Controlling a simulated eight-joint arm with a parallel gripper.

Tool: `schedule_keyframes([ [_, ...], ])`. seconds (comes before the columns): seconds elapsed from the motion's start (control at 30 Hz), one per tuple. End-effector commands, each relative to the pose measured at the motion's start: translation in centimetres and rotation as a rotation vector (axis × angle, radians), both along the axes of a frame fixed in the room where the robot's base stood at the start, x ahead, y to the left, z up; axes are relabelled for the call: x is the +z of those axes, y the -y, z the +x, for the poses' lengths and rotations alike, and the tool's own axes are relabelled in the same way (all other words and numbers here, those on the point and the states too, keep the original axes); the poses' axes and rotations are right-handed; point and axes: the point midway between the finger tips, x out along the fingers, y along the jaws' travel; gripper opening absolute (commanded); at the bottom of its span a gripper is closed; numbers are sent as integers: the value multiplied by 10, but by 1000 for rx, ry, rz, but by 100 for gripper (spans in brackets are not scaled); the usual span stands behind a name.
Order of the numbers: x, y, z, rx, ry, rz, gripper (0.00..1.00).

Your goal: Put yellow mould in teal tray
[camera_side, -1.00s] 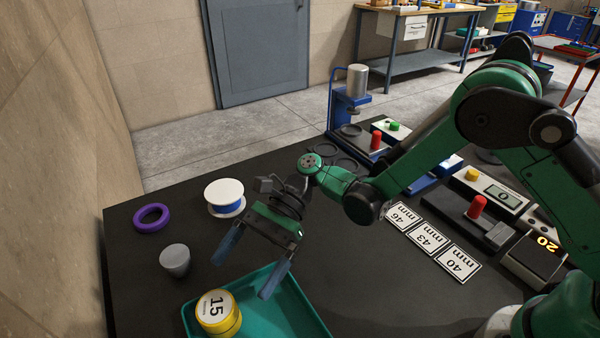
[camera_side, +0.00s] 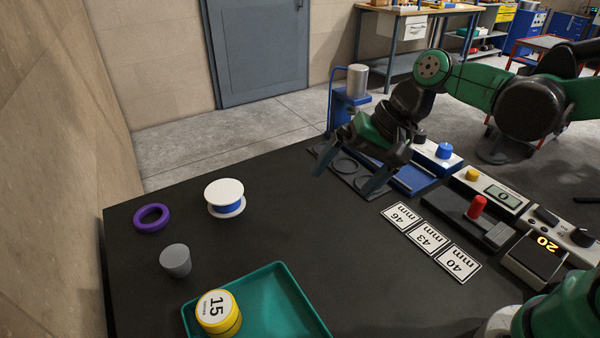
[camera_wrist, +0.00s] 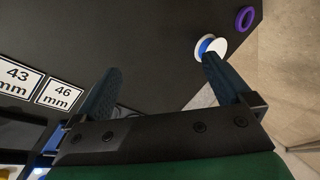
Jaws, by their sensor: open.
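The yellow mould (camera_side: 218,316), a round piece with a white top label reading 15, sits in the left part of the teal tray (camera_side: 284,312) at the front of the table in the side view. My gripper (camera_side: 346,180) is open and empty, high and well away from the tray, near the back edge of the table. In the wrist view my gripper (camera_wrist: 160,85) shows two spread blue fingers with only black table between them. The mould and the tray are not in the wrist view.
A grey cup (camera_side: 175,261), a purple ring (camera_side: 152,217) and a white-and-blue spool (camera_side: 225,198) stand on the left. Number cards (camera_side: 429,237), a red-knobbed device (camera_side: 477,207) and a scale (camera_side: 535,257) are on the right. The table's middle is clear.

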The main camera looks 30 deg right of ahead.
Motion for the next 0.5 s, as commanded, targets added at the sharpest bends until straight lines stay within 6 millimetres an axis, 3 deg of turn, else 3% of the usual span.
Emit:
schedule_keyframes([
  [0.2,5,51,-28,214,283,-393,98],
  [0.33,5,67,-36,307,362,-545,98],
  [0.5,5,74,-39,352,394,-616,98],
])
